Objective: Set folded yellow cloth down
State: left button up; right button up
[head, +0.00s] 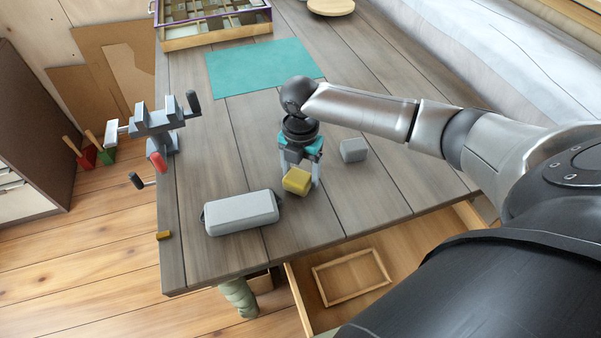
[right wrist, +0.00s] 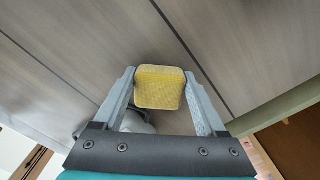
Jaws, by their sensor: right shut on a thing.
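The folded yellow cloth (head: 297,181) is a small, thick yellow block between the fingers of my right gripper (head: 300,183), over the front part of the wooden table (head: 230,130). In the right wrist view the cloth (right wrist: 160,87) sits between the two grey fingertips of the gripper (right wrist: 162,88), which is shut on it. Wood planks show behind the cloth. I cannot tell whether its underside touches the table. My left gripper is not in view.
A grey case (head: 241,213) lies left of the cloth and a grey block (head: 354,150) right of it. A teal mat (head: 262,66) lies farther back. A vise (head: 160,128) is at the left edge. An open drawer (head: 405,250) juts out below the front edge.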

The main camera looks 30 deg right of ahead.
aim_at(301, 172)
jog(key=shift+f, duration=0.1)
jog(key=o, duration=1.1)
jog(key=shift+o, duration=0.2)
notch_tip(301, 172, up, 12)
jog(key=p, duration=0.3)
jog(key=shift+r, duration=0.2)
